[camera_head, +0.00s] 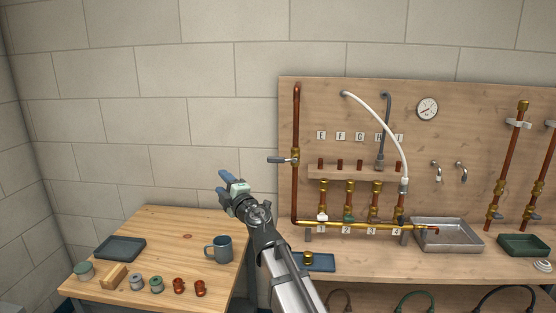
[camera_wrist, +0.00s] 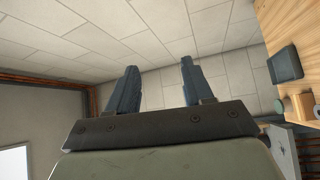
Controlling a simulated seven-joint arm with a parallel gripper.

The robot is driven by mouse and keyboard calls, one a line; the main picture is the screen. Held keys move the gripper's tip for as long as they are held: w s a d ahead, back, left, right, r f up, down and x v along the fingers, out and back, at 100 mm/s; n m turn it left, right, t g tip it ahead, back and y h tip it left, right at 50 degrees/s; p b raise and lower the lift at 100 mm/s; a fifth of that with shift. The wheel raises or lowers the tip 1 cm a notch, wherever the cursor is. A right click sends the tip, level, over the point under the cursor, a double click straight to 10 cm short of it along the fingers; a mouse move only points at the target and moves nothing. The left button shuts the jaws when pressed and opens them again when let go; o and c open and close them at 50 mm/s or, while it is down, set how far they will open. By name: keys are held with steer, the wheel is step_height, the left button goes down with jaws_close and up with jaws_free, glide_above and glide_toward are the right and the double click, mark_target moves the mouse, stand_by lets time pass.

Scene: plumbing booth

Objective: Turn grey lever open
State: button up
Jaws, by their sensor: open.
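A grey lever (camera_head: 278,160) sits on a brass valve on the upright copper pipe (camera_head: 296,190) at the left of the wooden board, and it points left, across the pipe. My gripper (camera_head: 222,181) is open and empty, up and left of the workbench, left of the lever and a little below it in the picture, apart from it. In the wrist view the two blue fingers (camera_wrist: 157,78) are spread with nothing between them. The lever does not show in the wrist view.
Left table: blue mug (camera_head: 220,249), dark tray (camera_head: 120,247), wooden block (camera_head: 113,276), several small fittings. Board: white hose (camera_head: 385,118), gauge (camera_head: 428,109), brass manifold (camera_head: 350,224) with several small valves. Metal basin (camera_head: 447,235) and green tray (camera_head: 524,245) stand right.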

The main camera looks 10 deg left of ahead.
steer(key=w+a+r+m+t+h, duration=0.1)
steer(key=a+r+m+t, duration=0.1)
steer(key=a+r, duration=0.3)
steer(key=m+h, duration=0.9)
steer(key=h, duration=1)
glide_toward(274, 161)
steer(key=x, duration=1.2)
steer(key=shift+w+d+r, duration=0.1)
steer(key=shift+w+d, duration=0.05)
steer(key=shift+w, duration=0.15)
steer(key=shift+c, duration=0.2)
jaws_close()
